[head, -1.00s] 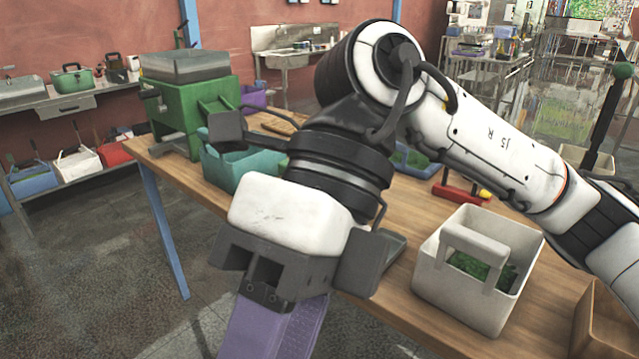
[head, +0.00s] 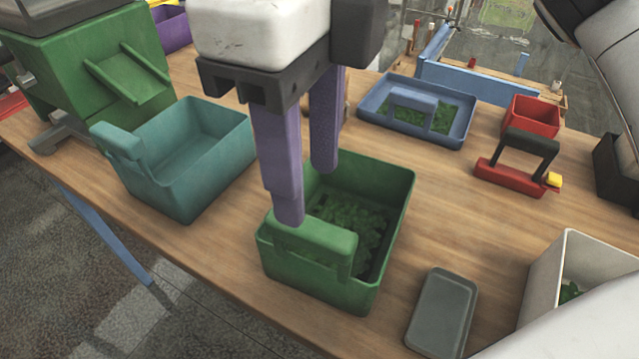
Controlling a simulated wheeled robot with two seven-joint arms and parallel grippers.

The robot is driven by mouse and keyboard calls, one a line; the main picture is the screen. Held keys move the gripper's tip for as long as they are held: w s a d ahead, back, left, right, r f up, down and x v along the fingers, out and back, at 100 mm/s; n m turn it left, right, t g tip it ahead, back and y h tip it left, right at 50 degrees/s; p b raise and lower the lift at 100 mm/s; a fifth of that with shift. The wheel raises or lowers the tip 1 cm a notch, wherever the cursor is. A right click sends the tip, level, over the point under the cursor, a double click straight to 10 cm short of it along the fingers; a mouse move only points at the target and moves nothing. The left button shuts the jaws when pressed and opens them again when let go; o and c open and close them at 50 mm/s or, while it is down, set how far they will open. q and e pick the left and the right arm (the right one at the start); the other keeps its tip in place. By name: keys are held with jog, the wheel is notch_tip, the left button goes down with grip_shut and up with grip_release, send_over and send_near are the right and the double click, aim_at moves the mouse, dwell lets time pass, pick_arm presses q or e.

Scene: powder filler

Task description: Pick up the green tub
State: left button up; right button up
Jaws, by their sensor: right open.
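The green tub (head: 318,285) stands upright on the wooden table near its front edge. It holds green bits, and a green handle bar (head: 312,240) runs along its near side. My right gripper (head: 307,190) is open, pointing down with two purple fingers. One fingertip overlaps the left part of the handle in the picture, and the other hangs farther back over the tub's far side. I cannot tell whether the fingers touch the tub. My left gripper is not in view.
A teal tub (head: 190,165) stands left of the green tub, in front of a green machine (head: 100,70). A grey lid-like block (head: 442,310) lies to the right, near a white tub (head: 560,270). A blue tray (head: 375,122) and red tool (head: 510,178) are farther back.

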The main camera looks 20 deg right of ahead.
aim_at(311, 227)
jog(key=f, duration=0.1)
jog(key=s+f, duration=0.1)
jog(key=f, duration=0.1)
jog(key=shift+s+f, duration=0.1)
jog(key=shift+f, duration=0.5)
jog(key=f, duration=0.2)
jog(key=f+p, duration=0.1)
jog(key=f, duration=0.1)
jog(key=shift+w+a+f, duration=0.1)
jog(key=shift+w, duration=0.1)
jog(key=shift+f, duration=0.55)
jog(key=shift+w, duration=0.1)
jog(key=c, duration=1)
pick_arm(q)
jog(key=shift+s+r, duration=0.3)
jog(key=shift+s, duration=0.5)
pick_arm(e)
grip_shut()
